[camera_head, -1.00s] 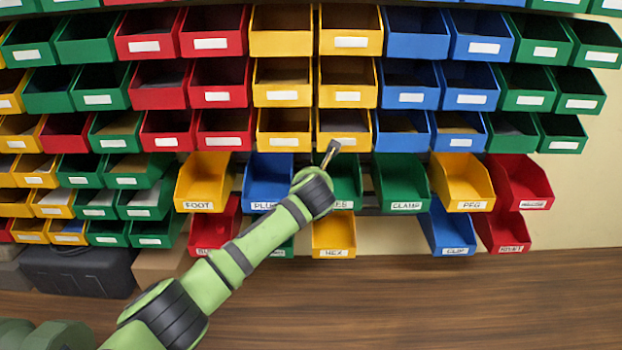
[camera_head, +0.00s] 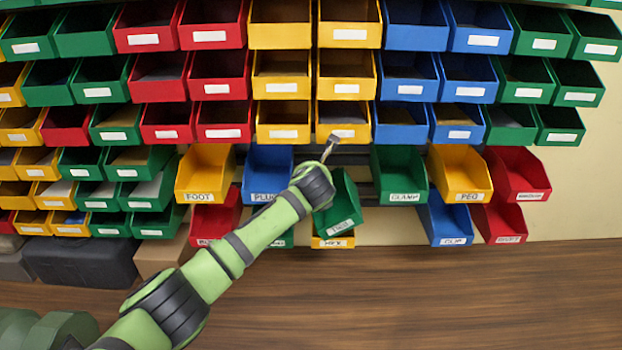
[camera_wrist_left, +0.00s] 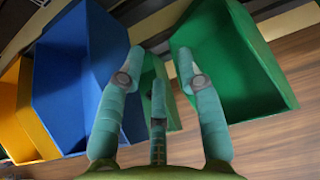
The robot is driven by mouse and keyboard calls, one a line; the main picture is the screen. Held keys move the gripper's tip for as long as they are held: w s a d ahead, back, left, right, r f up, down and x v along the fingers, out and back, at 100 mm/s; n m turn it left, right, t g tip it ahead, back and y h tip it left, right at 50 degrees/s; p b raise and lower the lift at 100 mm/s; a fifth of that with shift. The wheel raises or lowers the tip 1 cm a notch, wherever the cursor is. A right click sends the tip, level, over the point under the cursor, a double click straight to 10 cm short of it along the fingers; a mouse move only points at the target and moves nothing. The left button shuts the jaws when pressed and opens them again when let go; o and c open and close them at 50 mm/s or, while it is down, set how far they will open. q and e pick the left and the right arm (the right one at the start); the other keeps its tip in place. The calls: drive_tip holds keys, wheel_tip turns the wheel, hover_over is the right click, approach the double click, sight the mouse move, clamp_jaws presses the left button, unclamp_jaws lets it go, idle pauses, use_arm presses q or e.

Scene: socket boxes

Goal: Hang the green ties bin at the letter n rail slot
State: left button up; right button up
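The green ties bin (camera_head: 343,212) hangs tilted beside my left wrist, its labelled front low and partly over the yellow hex bin (camera_head: 333,242). In the head view my left gripper is mostly hidden behind my wrist. In the wrist view its blue-green fingers (camera_wrist_left: 158,85) stand apart, with a shorter one between them. A large green bin (camera_wrist_left: 245,70), probably the ties bin, is at the right, its left edge behind the right fingertip. I cannot tell whether the fingers grip it. No letter n is legible on the rail. My right gripper is not in view.
The green clamp bin (camera_head: 400,176) hangs just right of the ties bin. The blue plug bin (camera_head: 266,174) is just left of my wrist and also shows in the wrist view (camera_wrist_left: 75,75). Rows of bins fill the wall above. The wooden table (camera_head: 440,300) is clear in front.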

use_arm(q)
drive_tip(key=shift+s+a+f, duration=0.1)
drive_tip(key=shift+a+f, duration=0.2)
drive_tip(key=shift+f, duration=0.2)
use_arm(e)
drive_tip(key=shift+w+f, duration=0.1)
use_arm(q)
drive_tip(key=r+v, duration=0.1)
drive_tip(key=v, duration=1.1)
drive_tip(key=shift+d, duration=0.3)
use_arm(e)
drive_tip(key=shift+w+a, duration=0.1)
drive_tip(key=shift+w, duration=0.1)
